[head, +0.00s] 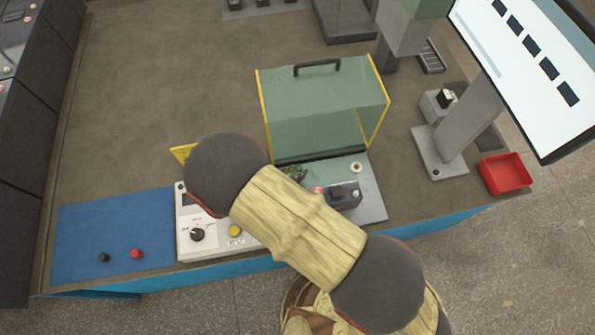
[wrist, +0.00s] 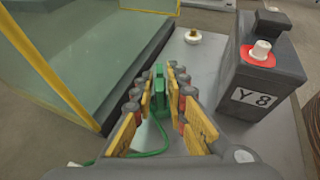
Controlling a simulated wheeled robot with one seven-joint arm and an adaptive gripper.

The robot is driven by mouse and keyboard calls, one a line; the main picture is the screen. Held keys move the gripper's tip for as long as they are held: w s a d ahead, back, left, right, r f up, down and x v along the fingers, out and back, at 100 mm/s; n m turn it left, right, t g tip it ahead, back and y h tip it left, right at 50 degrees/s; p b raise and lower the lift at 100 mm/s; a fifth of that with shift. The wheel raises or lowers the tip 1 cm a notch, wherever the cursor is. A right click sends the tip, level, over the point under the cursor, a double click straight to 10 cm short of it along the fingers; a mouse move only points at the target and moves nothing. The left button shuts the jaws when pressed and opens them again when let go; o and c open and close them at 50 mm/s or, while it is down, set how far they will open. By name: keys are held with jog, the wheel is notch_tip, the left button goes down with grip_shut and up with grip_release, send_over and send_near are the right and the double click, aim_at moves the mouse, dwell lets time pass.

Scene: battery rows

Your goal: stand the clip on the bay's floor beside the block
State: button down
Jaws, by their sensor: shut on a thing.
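The green clip (wrist: 158,85) is upright between the fingertips of my gripper (wrist: 166,95), which is shut on it. A green lead (wrist: 150,152) trails from the clip toward the lower left. The block (wrist: 262,85) is black, marked Y 8, with a red-ringed terminal on top. It stands right of my gripper, apart from the clip. In the head view the block (head: 345,195) is on the bay's grey floor (head: 373,206); my arm hides most of my gripper. The floor (wrist: 203,70) shows beyond the fingers; whether the clip touches it I cannot tell.
A green clear cover with yellow edges (head: 320,110) stands behind the bay, close left of my gripper in the wrist view. A small brass-coloured post (wrist: 192,37) rises from the floor. A white control box (head: 197,247) and blue mat (head: 110,235) lie left; a red tray (head: 505,174) is right.

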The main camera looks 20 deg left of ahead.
jog(key=c, duration=1.8)
grip_release()
jog(key=shift+f, duration=0.1)
